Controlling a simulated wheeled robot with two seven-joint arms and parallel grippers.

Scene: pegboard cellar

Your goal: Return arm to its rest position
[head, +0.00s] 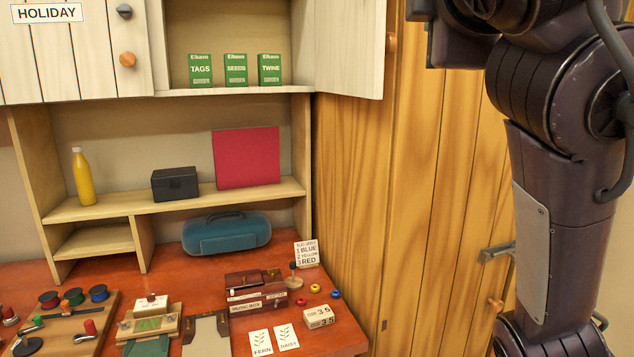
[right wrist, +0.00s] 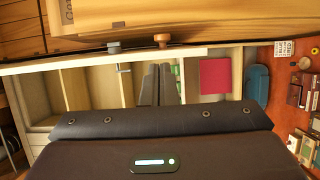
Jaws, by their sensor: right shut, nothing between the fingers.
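My right arm (head: 560,180) stands raised along the right side of the head view, in front of the wood-panelled wall. Its wrist end runs out of the picture at the top. In the right wrist view my right gripper (right wrist: 158,82) shows as two grey fingers close together, shut and empty. They are clear of the shelves behind them. My left arm and gripper are not in view.
An open cabinet door (head: 345,45) juts out left of my right arm. The red desk (head: 210,295) holds a music box (head: 255,290), a blue case (head: 227,234) and small items. Green boxes (head: 236,70) stand in the cabinet. A door handle (head: 495,252) is beside my arm.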

